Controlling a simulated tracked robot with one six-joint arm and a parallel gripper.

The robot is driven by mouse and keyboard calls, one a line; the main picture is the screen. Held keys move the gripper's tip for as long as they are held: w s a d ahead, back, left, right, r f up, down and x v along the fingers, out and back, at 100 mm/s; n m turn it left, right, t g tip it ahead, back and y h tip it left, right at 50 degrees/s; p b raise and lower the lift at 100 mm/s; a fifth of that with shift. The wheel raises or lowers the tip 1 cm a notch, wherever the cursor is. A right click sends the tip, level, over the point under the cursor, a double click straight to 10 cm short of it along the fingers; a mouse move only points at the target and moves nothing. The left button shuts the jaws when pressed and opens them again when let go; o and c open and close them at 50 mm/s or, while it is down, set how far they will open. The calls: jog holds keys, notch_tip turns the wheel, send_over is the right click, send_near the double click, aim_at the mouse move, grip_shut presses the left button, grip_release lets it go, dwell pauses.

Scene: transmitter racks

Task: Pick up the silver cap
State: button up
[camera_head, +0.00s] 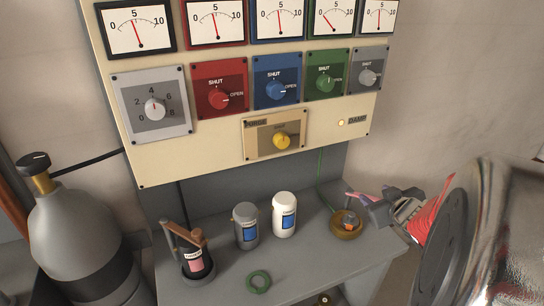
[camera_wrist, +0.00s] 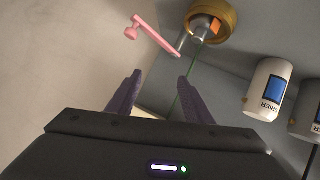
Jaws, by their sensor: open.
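A small silver-grey piece with an orange patch, which looks like the silver cap (camera_head: 348,216), sits in a round brass-coloured holder (camera_head: 346,231) at the right of the grey bench. In the wrist view the silver piece (camera_wrist: 200,24) shows inside the brass holder (camera_wrist: 230,18) at the top. My gripper (camera_wrist: 159,78) is open, with nothing between its two dark fingers. The holder lies beyond the fingertips, up and to the right. In the head view my gripper (camera_head: 366,203) is just right of the holder, and its fingertips are hard to make out.
A pink cranked handle (camera_wrist: 155,35) lies beyond my fingers, close to the holder. A white bottle (camera_head: 284,215), a grey bottle (camera_head: 246,227), a dark lever device (camera_head: 197,260) and a green ring (camera_head: 258,281) stand on the bench (camera_head: 310,262). A gauge panel (camera_head: 210,130) rises behind.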

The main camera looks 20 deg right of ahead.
aim_at(354, 216)
jog(key=s+f+t+y, duration=0.1)
jog(key=s+f+y, duration=0.4)
jog(key=s+f, duration=0.1)
jog(key=shift+s+a+f, duration=0.25)
jog(key=shift+a+f, duration=0.05)
jog(key=shift+a, duration=0.15)
jog(key=shift+x, duration=4.35)
jog(key=shift+r, duration=0.15)
jog(key=shift+w, duration=0.1)
jog(key=shift+a+x, duration=0.2)
jog(key=shift+x, duration=2.35)
